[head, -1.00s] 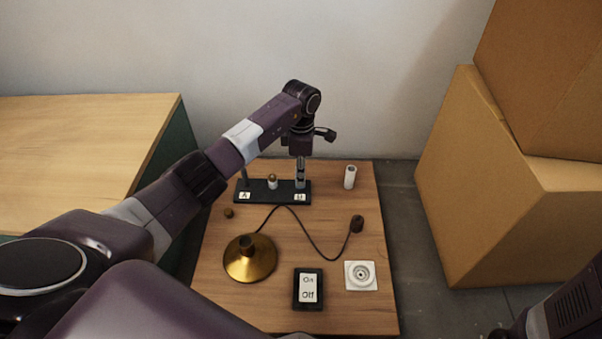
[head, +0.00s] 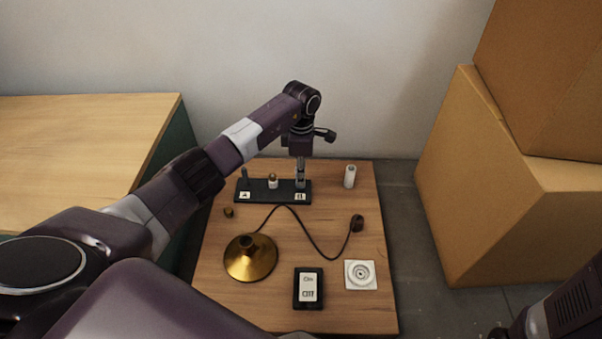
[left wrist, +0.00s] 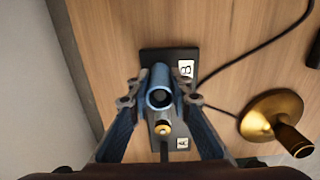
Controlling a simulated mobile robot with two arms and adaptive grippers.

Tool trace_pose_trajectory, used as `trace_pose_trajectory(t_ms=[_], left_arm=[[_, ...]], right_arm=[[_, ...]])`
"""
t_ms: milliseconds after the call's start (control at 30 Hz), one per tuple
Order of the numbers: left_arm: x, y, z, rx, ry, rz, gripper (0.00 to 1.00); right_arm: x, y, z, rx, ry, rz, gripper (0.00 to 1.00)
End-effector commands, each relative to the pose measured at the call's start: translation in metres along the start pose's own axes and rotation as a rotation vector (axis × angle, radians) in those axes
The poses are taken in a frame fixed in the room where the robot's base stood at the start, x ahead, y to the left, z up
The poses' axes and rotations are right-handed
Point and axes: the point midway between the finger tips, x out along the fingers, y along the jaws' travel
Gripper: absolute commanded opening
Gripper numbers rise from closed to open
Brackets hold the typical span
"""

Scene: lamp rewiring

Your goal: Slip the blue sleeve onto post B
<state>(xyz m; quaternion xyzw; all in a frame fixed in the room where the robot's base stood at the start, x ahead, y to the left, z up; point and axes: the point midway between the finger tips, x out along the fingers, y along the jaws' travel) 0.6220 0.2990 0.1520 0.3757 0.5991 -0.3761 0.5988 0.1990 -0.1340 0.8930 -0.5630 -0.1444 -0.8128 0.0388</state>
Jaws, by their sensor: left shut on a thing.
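My left gripper (head: 300,178) is shut on the blue sleeve (left wrist: 160,92), seen end-on in the left wrist view as a hollow blue tube between the fingers. The gripper stands over the B end of the black base (head: 287,197), by the label B (left wrist: 186,69). Post B is hidden behind the sleeve and fingers, so I cannot tell whether the sleeve is around it. A dark post (head: 245,176) stands at the A end. A white piece with a brass tip (head: 272,182) stands mid-base and also shows in the left wrist view (left wrist: 163,127). My right gripper is not in view.
A white cylinder (head: 349,176) stands right of the base. A brass lamp foot (head: 250,262), a dark cord with a plug (head: 357,223), an On/Off switch (head: 308,289) and a white socket (head: 361,275) lie nearer. Cardboard boxes (head: 510,215) stand at the right.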

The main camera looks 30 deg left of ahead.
Motion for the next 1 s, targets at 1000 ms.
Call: trace_pose_trajectory(t_ms=[1000], left_arm=[[-0.064, 0.002, -0.001, 0.0, 0.0, 0.005, 0.39]], right_arm=[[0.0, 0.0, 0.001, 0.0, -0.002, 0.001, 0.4]])
